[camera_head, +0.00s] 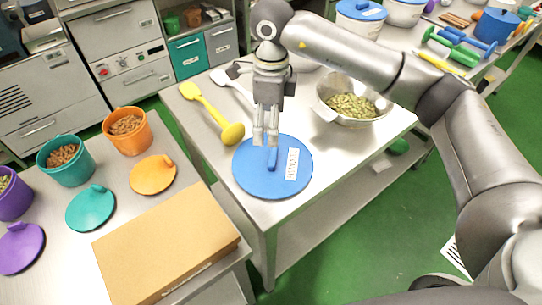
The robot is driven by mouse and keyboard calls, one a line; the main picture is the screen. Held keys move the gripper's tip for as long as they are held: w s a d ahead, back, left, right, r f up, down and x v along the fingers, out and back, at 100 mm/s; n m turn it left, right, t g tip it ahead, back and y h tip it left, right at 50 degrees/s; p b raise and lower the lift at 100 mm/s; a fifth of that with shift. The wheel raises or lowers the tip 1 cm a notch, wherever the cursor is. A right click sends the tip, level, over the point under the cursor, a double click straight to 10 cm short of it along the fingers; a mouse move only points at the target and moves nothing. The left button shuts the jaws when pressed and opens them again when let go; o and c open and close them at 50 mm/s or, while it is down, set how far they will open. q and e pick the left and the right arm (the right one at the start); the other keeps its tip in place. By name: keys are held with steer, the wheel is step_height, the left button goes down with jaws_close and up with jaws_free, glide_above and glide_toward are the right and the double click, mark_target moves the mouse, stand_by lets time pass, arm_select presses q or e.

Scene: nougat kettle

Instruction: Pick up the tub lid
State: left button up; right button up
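A round blue lid (250,179) with a raised bar handle (272,159) and a white label (292,164) lies flat near the front corner of the metal table. My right gripper (265,141) points down over the far part of the lid. Its two fingers show a narrow gap between them and seem empty. The fingertips are close to the far end of the handle; I cannot tell whether they touch it. My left gripper is not in view.
A metal bowl of green nuts (351,103) stands to the right. A cardboard box (165,243), colored buckets and smaller lids are on the left table.

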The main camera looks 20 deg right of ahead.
steer(key=p, duration=0.1)
glide_above(273, 155)
steer(key=f, duration=0.5)
steer(key=shift+w, duration=0.3)
steer(key=f+p, duration=0.1)
steer(key=f, duration=0.1)
steer(key=s+f+p, duration=0.1)
steer(key=f, duration=0.1)
steer(key=shift+f, duration=0.3)
steer(key=shift+w+f, duration=0.1)
steer(key=shift+f, duration=0.35)
steer(key=c, duration=1.1)
